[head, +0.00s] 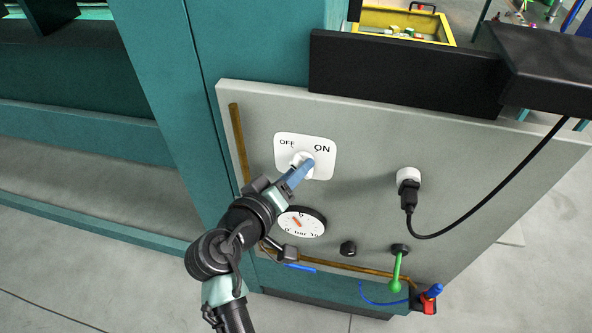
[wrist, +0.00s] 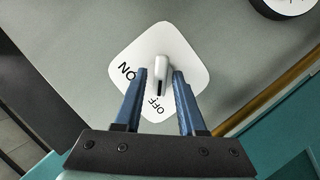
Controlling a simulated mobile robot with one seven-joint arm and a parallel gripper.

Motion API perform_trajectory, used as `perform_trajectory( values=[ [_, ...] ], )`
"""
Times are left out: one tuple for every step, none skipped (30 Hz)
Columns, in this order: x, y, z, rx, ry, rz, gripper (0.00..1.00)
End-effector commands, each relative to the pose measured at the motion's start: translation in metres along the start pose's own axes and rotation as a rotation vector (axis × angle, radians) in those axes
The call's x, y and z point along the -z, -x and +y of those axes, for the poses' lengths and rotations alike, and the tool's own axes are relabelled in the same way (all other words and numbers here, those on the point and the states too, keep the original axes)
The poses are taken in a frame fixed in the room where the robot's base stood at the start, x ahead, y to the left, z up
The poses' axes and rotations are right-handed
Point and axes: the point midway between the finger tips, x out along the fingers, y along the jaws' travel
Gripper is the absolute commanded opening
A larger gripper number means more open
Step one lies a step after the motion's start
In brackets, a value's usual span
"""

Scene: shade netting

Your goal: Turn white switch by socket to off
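The white switch sits on a white plate (head: 322,143) marked OFF at left and ON at right, on a grey panel. In the wrist view its knob (wrist: 162,68) has a black mark at its lower end, pointing at the word OFF on the plate (wrist: 188,60). My gripper (wrist: 160,74) has its two blue fingers on either side of the knob, with a visible gap on each side. In the head view my gripper (head: 309,165) covers part of the knob. The socket (head: 408,175) is to the right with a black plug in it.
A pressure gauge (head: 302,222) is just below the switch. A black knob (head: 348,248) and a green lever (head: 396,272) are lower right. A black cable (head: 480,207) arcs from the plug to a dark box (head: 545,65). A black bar (head: 405,72) runs above the panel.

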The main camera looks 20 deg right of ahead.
Motion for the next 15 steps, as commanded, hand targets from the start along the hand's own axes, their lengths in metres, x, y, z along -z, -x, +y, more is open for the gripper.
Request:
perform_trajectory(
  values=[
    [0.0, 0.0, 0.0, 0.0, -0.001, 0.0, 0.5],
    [0.0, 0.0, 0.0, 0.0, -0.001, 0.0, 0.5],
    [0.0, 0.0, 0.0, 0.001, -0.001, 0.0, 0.5],
    [0.0, 0.0, 0.0, 0.001, -0.002, 0.0, 0.5],
    [0.0, 0.0, 0.0, 0.001, -0.002, 0.0, 0.5],
    [0.0, 0.0, 0.0, 0.001, -0.002, 0.0, 0.5],
    [0.0, 0.0, 0.0, 0.001, -0.002, 0.0, 0.5],
    [0.0, 0.0, 0.0, 0.001, -0.002, 0.0, 0.5],
    [0.0, 0.0, 0.0, 0.001, -0.002, 0.0, 0.5],
    [0.0, 0.001, -0.001, 0.002, -0.002, 0.0, 0.5],
    [0.0, 0.002, -0.001, 0.002, -0.002, 0.0, 0.5],
    [0.0, 0.004, -0.001, 0.002, -0.002, 0.001, 0.5],
    [0.0, 0.007, -0.002, 0.002, -0.002, 0.002, 0.5],
    [-0.001, 0.01, -0.002, 0.002, -0.002, 0.003, 0.5],
    [-0.001, 0.016, -0.003, 0.003, -0.001, 0.002, 0.5]
  ],
)
